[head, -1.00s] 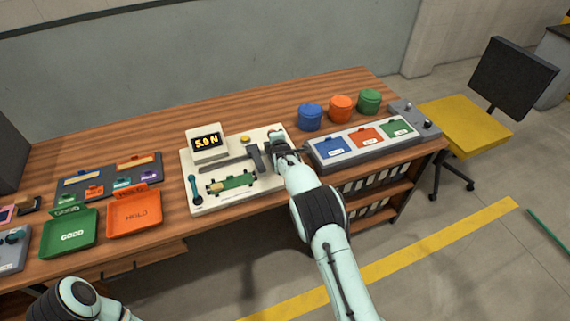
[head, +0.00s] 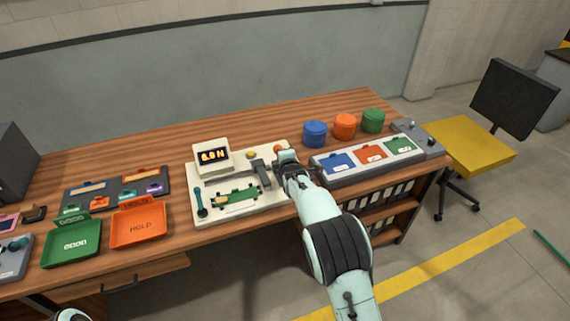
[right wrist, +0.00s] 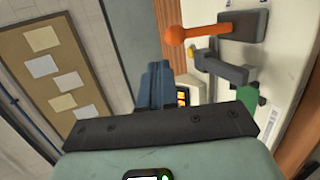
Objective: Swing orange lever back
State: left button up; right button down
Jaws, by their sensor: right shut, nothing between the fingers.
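The orange lever (right wrist: 200,31) shows in the right wrist view at the upper right, with a round orange knob and a shaft running to a dark mount on the cream test fixture (right wrist: 285,55). In the head view only its orange knob (head: 279,150) shows, just behind my right gripper (head: 284,160); the gripper hides the rest. The right gripper is shut and empty at the fixture's right side. In the right wrist view its closed fingers (right wrist: 158,85) are apart from the knob, to its lower left. My left gripper is out of view.
The fixture carries a display (head: 213,155), a dark grey clamp arm (head: 258,168), a green board (head: 238,196) and a teal lever (head: 199,202). A three-panel box (head: 330,172) stands close right of my gripper. Green (head: 72,243) and orange (head: 138,226) trays lie left.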

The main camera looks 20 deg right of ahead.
jog(key=s+r, duration=0.1)
jog(key=s, duration=0.1)
jog(key=s+r, duration=0.1)
jog(key=shift+s+a+r, duration=0.2)
jog(key=shift+s+r, duration=0.15)
jog(key=s+f+m+g, duration=0.3)
jog(key=s+f, duration=0.3)
jog(key=f, duration=0.4)
jog(key=s+d+f+m+g+y, duration=0.1)
jog(key=s+f+m+g, duration=0.15)
jog(key=s+f, duration=0.65)
jog(key=s+f+m+g, duration=0.2)
jog(key=s+f+m, duration=0.2)
jog(key=f, duration=0.8)
jog(key=s+a+f+m+g+y, duration=0.1)
jog(key=s+a+f+m+g, duration=0.1)
jog(key=s, duration=0.8)
jog(key=s+a+f+m+g+y, duration=0.2)
jog(key=s+a+f+m, duration=0.2)
jog(key=s, duration=0.7)
jog(key=s+a+f+m+g+y, duration=0.1)
jog(key=s+a+m, duration=0.4)
jog(key=s, duration=0.5)
jog(key=shift+s+f+g+y, duration=0.15)
jog(key=shift+f+g+y, duration=0.15)
jog(key=shift+f+g, duration=0.7)
